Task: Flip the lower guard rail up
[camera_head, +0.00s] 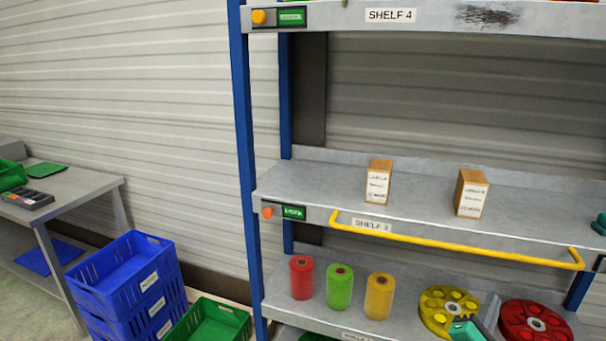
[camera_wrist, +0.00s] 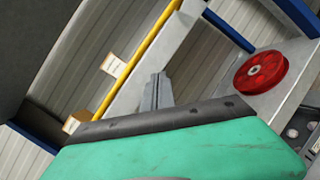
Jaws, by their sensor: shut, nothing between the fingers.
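The lower guard rail is a yellow bar (camera_head: 455,246) with bent ends along the front of the shelf marked SHELF 3 (camera_head: 330,195). It hangs down at the shelf's front edge. In the wrist view the yellow bar (camera_wrist: 138,52) runs diagonally past the fingers. My gripper (camera_wrist: 158,82) is shut and empty, its grey fingers together ahead of the green housing. It appears apart from the bar, though the exact gap is hard to judge. In the head view my green gripper housing (camera_head: 466,331) shows at the bottom, below the bar's right half.
Two cardboard boxes (camera_head: 378,181) (camera_head: 471,193) stand on the shelf above the bar. Below are red (camera_head: 302,278), green (camera_head: 339,287) and yellow (camera_head: 379,296) rolls, a yellow reel (camera_head: 449,310) and a red reel (camera_head: 535,323). Blue crates (camera_head: 122,275) stand left.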

